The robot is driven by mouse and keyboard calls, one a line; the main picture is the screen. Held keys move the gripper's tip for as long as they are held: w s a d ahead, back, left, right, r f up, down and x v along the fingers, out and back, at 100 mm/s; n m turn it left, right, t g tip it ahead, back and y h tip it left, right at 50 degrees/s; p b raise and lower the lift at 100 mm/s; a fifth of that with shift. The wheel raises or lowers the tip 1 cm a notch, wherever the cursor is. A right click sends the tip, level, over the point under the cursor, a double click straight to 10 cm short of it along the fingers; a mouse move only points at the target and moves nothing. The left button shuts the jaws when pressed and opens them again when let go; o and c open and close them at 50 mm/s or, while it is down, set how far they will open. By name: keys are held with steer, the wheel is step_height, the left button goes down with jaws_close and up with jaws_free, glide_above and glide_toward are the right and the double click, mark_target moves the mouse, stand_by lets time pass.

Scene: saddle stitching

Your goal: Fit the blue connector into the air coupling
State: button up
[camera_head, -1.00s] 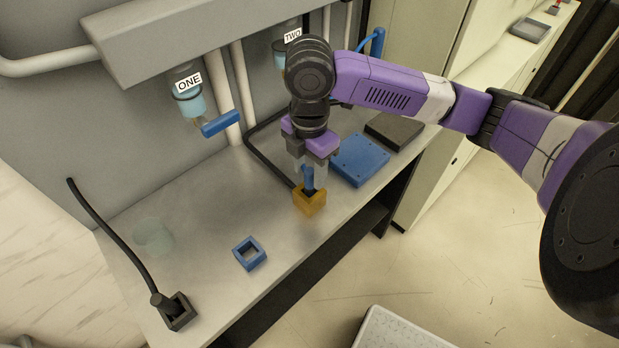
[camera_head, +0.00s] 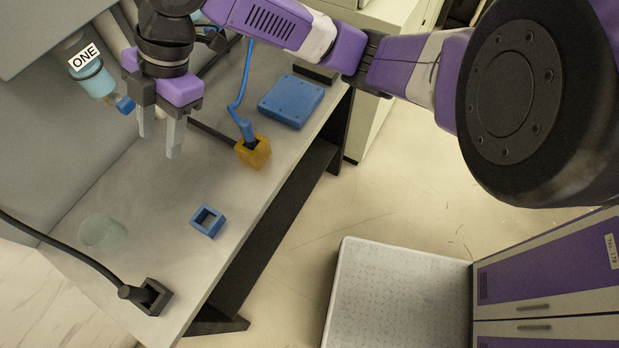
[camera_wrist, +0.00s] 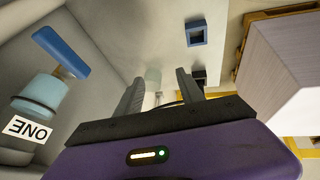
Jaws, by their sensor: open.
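The blue connector (camera_head: 247,130), on a blue cable, stands in the opening of the yellow-orange block (camera_head: 254,154) on the counter. How deep it sits cannot be told. An empty square blue block (camera_head: 208,221) lies nearer the front left; it also shows in the wrist view (camera_wrist: 197,33). No label shows which block is the air coupling. My gripper (camera_head: 159,143) is open and empty, above the counter to the left of the blue connector. In the wrist view its fingers (camera_wrist: 160,80) stand apart with nothing between them.
A black plug with its cable lies at a black block (camera_head: 155,297) at front left. A clear round object (camera_head: 100,232) stands on the counter. A blue plate (camera_head: 291,101) lies at the back. A valve labelled ONE (camera_head: 92,72) with a blue handle is close left of my gripper.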

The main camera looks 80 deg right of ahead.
steer(key=w+a+r+m+t+y, duration=0.3)
steer(key=w+a+r+m+t, duration=0.15)
steer(key=a, duration=0.45)
steer(key=w+a+r+m+t+y, duration=0.3)
steer(key=w+a+m+t, duration=0.15)
steer(key=a, duration=0.45)
steer(key=s+d+f+m+t+h, duration=0.1)
steer(key=s+d+f+m+h, duration=0.1)
steer(key=s+f+m+h, duration=0.45)
steer(key=s+d+f+m+t+h, duration=0.2)
steer(key=s+d+f+m, duration=0.1)
steer(key=s+f, duration=0.7)
steer(key=s+d+n, duration=0.2)
steer(key=s+d, duration=0.1)
steer(key=s, duration=0.6)
steer(key=s+d+n+g+h, duration=0.1)
steer(key=s+d+n, duration=0.1)
steer(key=s, duration=0.8)
steer(key=shift+s+d+r, duration=0.25)
steer(key=shift+d+r, duration=0.15)
steer(key=shift+d, duration=0.15)
